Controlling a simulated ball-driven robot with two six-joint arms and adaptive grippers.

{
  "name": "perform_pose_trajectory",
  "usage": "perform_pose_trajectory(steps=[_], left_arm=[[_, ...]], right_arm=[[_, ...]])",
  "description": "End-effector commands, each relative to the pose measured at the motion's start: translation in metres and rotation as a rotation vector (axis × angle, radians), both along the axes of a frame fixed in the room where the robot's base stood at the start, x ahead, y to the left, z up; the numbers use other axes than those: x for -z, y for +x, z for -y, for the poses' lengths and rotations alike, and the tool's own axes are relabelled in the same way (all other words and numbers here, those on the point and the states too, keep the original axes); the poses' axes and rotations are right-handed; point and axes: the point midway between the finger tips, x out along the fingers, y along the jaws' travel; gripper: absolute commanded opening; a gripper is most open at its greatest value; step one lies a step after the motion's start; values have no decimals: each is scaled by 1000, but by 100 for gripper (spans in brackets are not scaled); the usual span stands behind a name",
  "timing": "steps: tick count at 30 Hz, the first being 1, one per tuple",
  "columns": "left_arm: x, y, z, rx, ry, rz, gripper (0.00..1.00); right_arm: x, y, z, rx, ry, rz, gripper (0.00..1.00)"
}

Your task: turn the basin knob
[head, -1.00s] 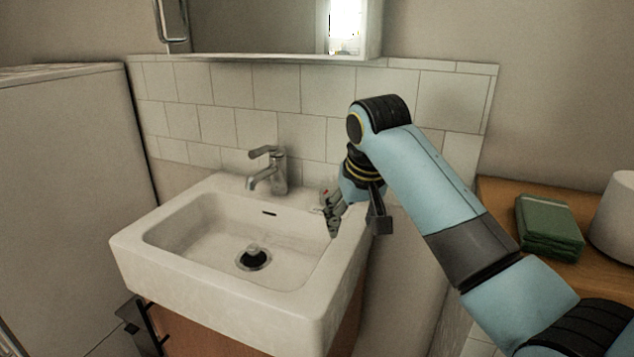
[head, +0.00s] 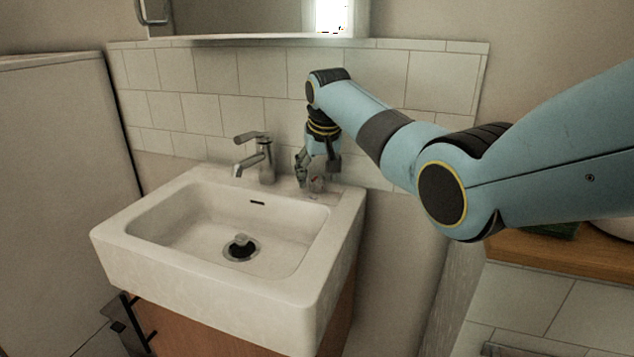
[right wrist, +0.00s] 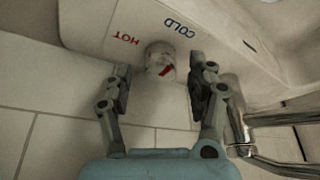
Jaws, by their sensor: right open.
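In the right wrist view the pointer slants towards the lower left. In the head view the knob (head: 317,186) shows small at the ledge's right end, partly hidden by my gripper. My right gripper (right wrist: 159,69) is open, with one finger on each side of the knob and visible gaps to it. In the head view my right gripper (head: 308,172) hangs downward over the ledge. My left gripper is not in view.
The metal faucet (head: 265,165) stands close beside the right gripper; it also shows in the right wrist view (right wrist: 238,120). The white sink (head: 330,252) has an empty basin with a drain plug (head: 240,244). A tiled wall (head: 380,75) rises behind.

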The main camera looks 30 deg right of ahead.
Motion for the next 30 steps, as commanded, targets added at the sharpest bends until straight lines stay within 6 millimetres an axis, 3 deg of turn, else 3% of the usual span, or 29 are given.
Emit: perform_pose_trajectory(steps=[4,14,26,30], left_arm=[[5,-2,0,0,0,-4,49],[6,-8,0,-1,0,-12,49],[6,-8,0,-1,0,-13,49],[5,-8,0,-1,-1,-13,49]], right_arm=[[12,5,1,0,0,0,58],[14,6,1,0,-1,2,57],[14,6,1,0,0,1,4],[14,6,1,-3,0,1,3]])
